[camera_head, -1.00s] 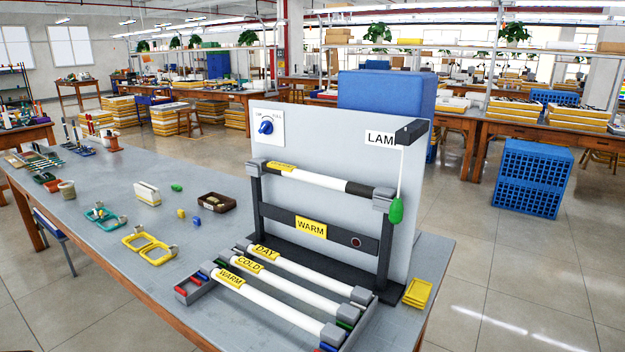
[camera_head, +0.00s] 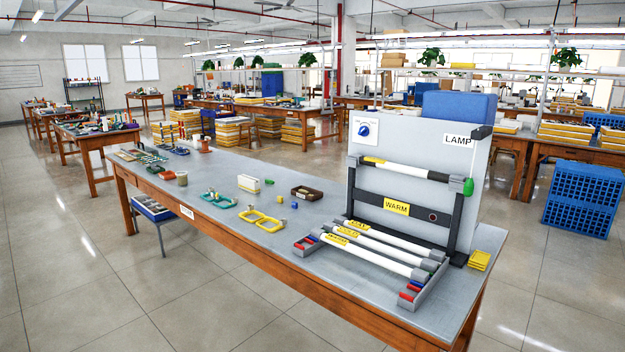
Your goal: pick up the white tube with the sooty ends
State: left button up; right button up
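A white tube (camera_head: 405,170) with a yellow label and a blackened right end sits in the upper holder of the grey lamp panel (camera_head: 400,140). Its left end also looks dark beside the holder. Three clean-looking white tubes lie side by side in a rack (camera_head: 428,292) on the table in front of the panel; the nearest tube (camera_head: 365,255) shows no black ends. Neither of my grippers is in view.
The grey workbench (camera_head: 235,230) has yellow frames (camera_head: 262,220), teal frames (camera_head: 217,200) and a brown tray (camera_head: 306,193) to the left. A yellow stack (camera_head: 480,261) lies at its right corner. Open floor (camera_head: 90,285) lies in front; a blue crate (camera_head: 582,200) stands at right.

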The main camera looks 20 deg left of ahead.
aim_at(379, 163)
jog(key=u, duration=1.1)
jog(key=i, duration=1.4)
jog(key=z, duration=0.2)
